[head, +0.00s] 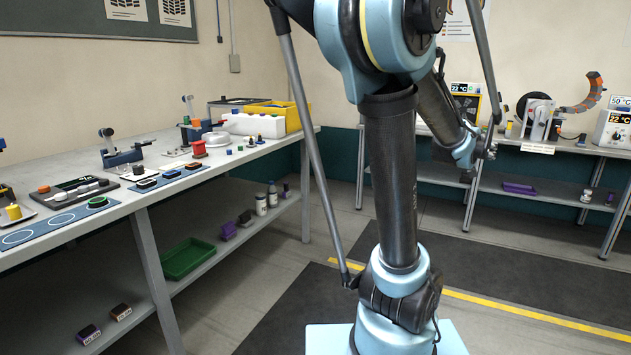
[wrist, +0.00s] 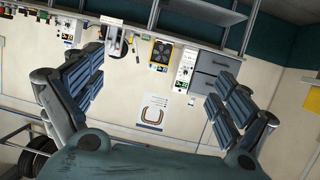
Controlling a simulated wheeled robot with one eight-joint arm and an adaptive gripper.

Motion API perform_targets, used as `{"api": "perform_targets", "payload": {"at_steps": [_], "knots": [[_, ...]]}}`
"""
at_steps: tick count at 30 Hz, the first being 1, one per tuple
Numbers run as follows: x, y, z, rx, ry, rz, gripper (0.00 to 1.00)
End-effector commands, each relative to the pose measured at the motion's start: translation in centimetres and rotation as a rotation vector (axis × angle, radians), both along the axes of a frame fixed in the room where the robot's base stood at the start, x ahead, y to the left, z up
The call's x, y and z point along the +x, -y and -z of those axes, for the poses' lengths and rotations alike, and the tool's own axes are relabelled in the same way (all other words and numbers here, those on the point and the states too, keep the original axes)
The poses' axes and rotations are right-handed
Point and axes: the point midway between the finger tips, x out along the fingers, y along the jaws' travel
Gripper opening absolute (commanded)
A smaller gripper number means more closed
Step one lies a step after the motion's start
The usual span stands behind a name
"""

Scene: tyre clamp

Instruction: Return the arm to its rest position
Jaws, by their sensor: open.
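My arm fills the middle of the head view, with its dark lower link (head: 390,185) rising from the light blue base joint. The upper link bends over at the top, and a forearm (head: 440,110) runs down behind toward the back bench. My gripper (wrist: 155,98) is open in the wrist view, with its two padded dark blue fingers wide apart. Nothing is between the fingers, and the far bench and wall show beyond them. In the head view the arm's end is small and partly hidden by a rod.
A long left bench (head: 135,195) holds several small parts, a yellow bin (head: 283,115) and a green tray (head: 188,258) on its lower shelf. The back bench carries a reel, a curved orange and grey strip (head: 585,93) and temperature displays. Dark floor mats around my base are clear.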

Motion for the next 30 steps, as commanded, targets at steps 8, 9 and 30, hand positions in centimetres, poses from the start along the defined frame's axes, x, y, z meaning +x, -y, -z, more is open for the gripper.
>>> {"api": "perform_targets", "payload": {"at_steps": [8,9,30], "knots": [[-1.4,-14.8,6.1,0.153,-0.214,-0.237,0.95],[-2.1,-16.6,7.1,0.171,-0.248,-0.265,0.95],[-22.6,-34.6,21.2,0.309,-0.911,-0.512,0.95]]}}
